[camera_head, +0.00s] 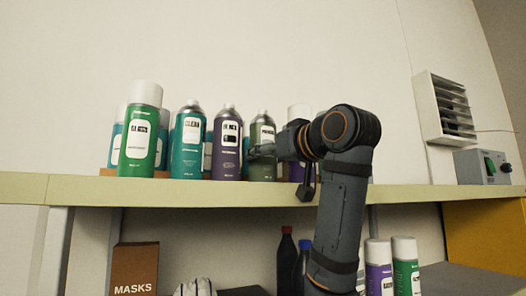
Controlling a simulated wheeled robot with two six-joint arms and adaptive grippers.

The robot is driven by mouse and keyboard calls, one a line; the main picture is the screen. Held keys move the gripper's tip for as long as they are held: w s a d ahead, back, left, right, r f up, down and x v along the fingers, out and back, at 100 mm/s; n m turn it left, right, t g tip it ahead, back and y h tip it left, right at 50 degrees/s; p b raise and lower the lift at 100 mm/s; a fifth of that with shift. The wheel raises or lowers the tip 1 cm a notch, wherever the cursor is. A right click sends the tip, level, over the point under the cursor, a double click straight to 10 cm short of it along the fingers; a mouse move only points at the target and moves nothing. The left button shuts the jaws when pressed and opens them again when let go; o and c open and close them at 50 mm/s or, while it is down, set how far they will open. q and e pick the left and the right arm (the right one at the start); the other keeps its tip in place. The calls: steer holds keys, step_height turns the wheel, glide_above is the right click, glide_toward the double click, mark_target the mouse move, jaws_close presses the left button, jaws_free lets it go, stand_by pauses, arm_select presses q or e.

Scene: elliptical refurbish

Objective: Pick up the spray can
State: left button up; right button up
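Several spray cans stand in a row on the shelf: a green can with a white cap (140,140), a teal can (187,148), a purple can (227,150) and a dark green can (262,160). My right gripper (265,151) is at the shelf, with a dark finger across the front of the dark green can. I cannot tell whether it touches the can or how wide the fingers are. My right arm hides part of another white-capped can (298,111). My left gripper is out of view. The picture does not show which can the task means.
The shelf board (120,192) has free room left of the cans and right of my arm. A grey box with a green button (488,167) stands at the right end. Below are a MASKS box (135,268), dark bottles (287,262) and more cans (405,265).

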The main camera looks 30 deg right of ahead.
mark_target(267, 116)
steer(key=shift+w, duration=0.1)
steer(key=c, duration=0.6)
steer(key=shift+r, duration=0.15)
step_height(267, 116, up, 9)
steer(key=shift+f+b, duration=0.1)
steer(key=shift+b, duration=0.2)
steer(key=shift+r, duration=0.5)
steer(key=o, duration=0.7)
jaws_close()
